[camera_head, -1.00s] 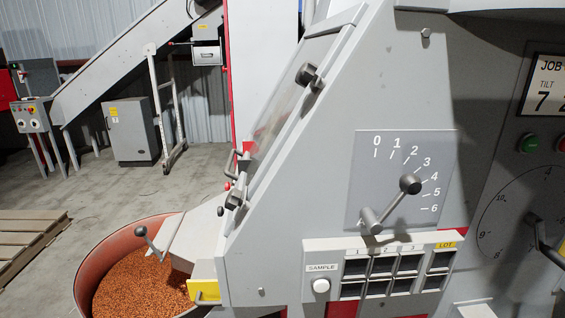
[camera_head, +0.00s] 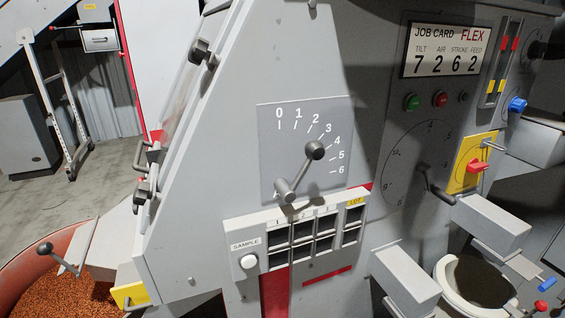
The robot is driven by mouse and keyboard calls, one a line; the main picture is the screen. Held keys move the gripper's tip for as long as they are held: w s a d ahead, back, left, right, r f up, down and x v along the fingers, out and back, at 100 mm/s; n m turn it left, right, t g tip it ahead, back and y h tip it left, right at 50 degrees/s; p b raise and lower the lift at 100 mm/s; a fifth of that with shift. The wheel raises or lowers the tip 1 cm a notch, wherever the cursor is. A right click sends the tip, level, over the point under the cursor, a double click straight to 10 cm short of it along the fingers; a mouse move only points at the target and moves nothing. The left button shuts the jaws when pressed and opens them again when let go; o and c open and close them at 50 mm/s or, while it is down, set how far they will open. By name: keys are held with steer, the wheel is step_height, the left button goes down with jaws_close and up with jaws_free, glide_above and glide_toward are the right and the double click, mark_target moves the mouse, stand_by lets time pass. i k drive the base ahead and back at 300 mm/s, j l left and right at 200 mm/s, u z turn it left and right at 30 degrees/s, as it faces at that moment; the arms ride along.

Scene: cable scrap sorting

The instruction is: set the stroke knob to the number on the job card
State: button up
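The job card (camera_head: 446,50) is a lit panel at the upper right, headed FLEX. It reads tilt 7, air 2, stroke 6, feed 2. No control shows a readable "stroke" label. A round dial (camera_head: 405,165) right of centre has numbers around it and a dark crank handle (camera_head: 434,187); its setting is too small to read. A lever with a black ball (camera_head: 314,150) crosses a grey plate (camera_head: 268,160) marked 0 to 6; the ball is near the 3 and 4 marks. My gripper is not in view.
A red handle (camera_head: 477,167) sits on a yellow plate (camera_head: 462,177), with a blue knob (camera_head: 517,104) to its right. Grey boxes (camera_head: 490,222) and a white bowl (camera_head: 443,290) jut out below. A tub of orange grains (camera_head: 28,262) stands at lower left. Open floor lies behind it.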

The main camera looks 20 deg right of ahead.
mark_target(538, 49)
steer(key=z, duration=1.25)
